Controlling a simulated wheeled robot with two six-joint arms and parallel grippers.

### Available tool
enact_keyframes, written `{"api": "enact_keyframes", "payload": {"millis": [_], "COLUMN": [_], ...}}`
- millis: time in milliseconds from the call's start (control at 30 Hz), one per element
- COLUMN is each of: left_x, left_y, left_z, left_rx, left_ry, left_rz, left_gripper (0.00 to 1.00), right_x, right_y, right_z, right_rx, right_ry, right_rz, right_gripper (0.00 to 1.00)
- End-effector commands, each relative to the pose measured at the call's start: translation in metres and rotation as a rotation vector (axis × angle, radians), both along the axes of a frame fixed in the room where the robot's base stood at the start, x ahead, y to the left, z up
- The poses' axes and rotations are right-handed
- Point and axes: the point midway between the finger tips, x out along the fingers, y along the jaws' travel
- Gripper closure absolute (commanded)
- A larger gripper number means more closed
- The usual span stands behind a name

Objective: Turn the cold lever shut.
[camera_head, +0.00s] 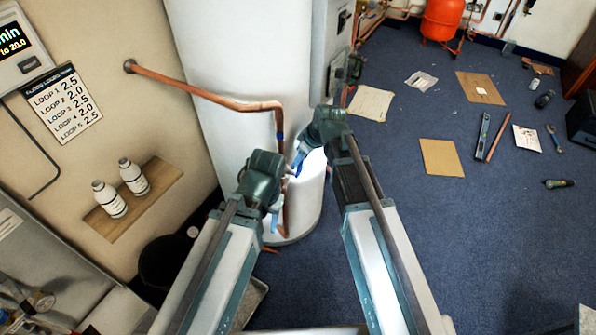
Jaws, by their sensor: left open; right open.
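A copper pipe (205,94) runs from the left wall to the white cylinder and turns down along its front. A blue band (280,136) sits on its downward run. A small deep-blue piece (297,170) shows at my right gripper's fingertips; it may be the cold lever, but I cannot tell clearly. My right gripper (299,158) is open, beside the pipe's right side. My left gripper (274,214) is open and lower, in front of the pipe's lower part. The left gripper's body hides part of the pipe, so any valve there is hidden.
The white cylinder (238,45) stands close behind both grippers. A wooden shelf (155,200) with two white bottles is on the left wall, above a dark bin (165,262). Cardboard (442,157), tools and papers lie on the blue carpet to the right, with free floor between.

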Motion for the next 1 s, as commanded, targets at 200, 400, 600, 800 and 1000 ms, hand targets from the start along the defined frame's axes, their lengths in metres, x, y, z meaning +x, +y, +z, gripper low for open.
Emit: {"api": "enact_keyframes", "payload": {"millis": [200, 400, 600, 800, 1000], "left_x": [0.0, 0.0, 0.0, 0.0, 0.0], "left_y": [0.0, 0.0, 0.0, 0.0, 0.0], "left_z": [-0.028, -0.03, -0.029, -0.029, -0.029], "left_rx": [0.0, 0.0, 0.0, 0.0, 0.0], "left_ry": [0.0, 0.0, 0.0, 0.0, 0.0], "left_rz": [-0.001, -0.001, -0.001, 0.0, 0.0], "left_gripper": [0.5, 0.5, 0.5, 0.5, 0.5], "right_x": [0.007, 0.008, 0.008, 0.008, 0.008], "right_y": [0.007, 0.009, 0.009, 0.009, 0.009], "right_z": [-0.028, -0.03, -0.029, -0.029, -0.029], "right_rx": [0.0, 0.0, -0.001, -0.001, -0.001], "right_ry": [0.0, 0.0, 0.001, 0.001, 0.001], "right_rz": [0.0, 0.0, 0.0, 0.0, 0.0], "right_gripper": [0.47, 0.47, 0.54, 0.9, 1.0]}}
